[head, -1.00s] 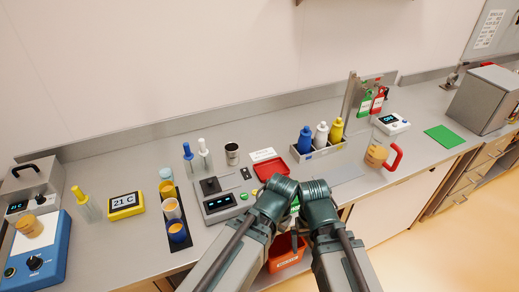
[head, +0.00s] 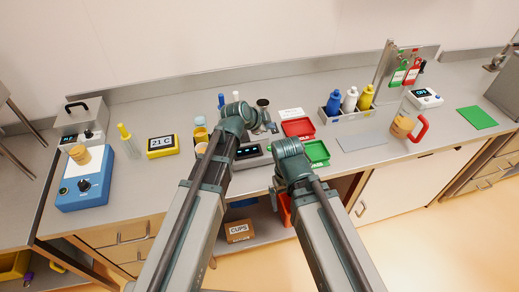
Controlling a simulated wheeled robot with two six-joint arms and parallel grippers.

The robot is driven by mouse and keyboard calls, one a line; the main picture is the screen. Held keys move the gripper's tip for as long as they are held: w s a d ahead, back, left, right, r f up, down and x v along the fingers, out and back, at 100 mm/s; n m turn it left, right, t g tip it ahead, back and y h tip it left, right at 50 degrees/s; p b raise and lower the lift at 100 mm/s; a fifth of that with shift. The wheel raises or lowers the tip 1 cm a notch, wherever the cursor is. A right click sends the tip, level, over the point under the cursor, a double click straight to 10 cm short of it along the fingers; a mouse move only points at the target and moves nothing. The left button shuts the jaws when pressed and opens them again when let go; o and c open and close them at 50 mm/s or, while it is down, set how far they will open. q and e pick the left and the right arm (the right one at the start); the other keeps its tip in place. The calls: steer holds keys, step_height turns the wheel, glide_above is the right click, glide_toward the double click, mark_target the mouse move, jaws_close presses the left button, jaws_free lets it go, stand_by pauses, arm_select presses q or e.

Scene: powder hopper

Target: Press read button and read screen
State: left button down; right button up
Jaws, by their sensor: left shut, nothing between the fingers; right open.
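A grey device with a dark screen (head: 249,152) stands on the bench in the middle of the head view. Its screen text is too small to read, and my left arm covers its left part. A small green button (head: 270,149) shows at its right end. My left gripper (head: 248,135) is over the device, mostly hidden by its own wrist, shut and empty. My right gripper (head: 274,193) hangs low in front of the bench edge, below the device, open and empty. A yellow display (head: 162,146) to the left reads 21 C.
A red tray (head: 298,128) and a green tray (head: 316,152) lie right of the device. A metal cup (head: 262,104) stands behind.

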mark_target(268, 149)
arm_select(q)
steer(key=shift+w+a+r, duration=0.15)
steer(key=shift+w+a, duration=0.05)
steer(key=shift+a, duration=0.1)
step_height(268, 149, down, 9)
steer(key=b, duration=0.9)
stand_by(1.9)
steer(key=shift+f+b, duration=0.35)
steer(key=shift+f+b, duration=0.35)
steer(key=shift+f, duration=0.05)
stand_by(0.5)
steer(key=shift+r, duration=0.15)
steer(key=shift+r+p, duration=0.7)
steer(key=shift+p, duration=0.1)
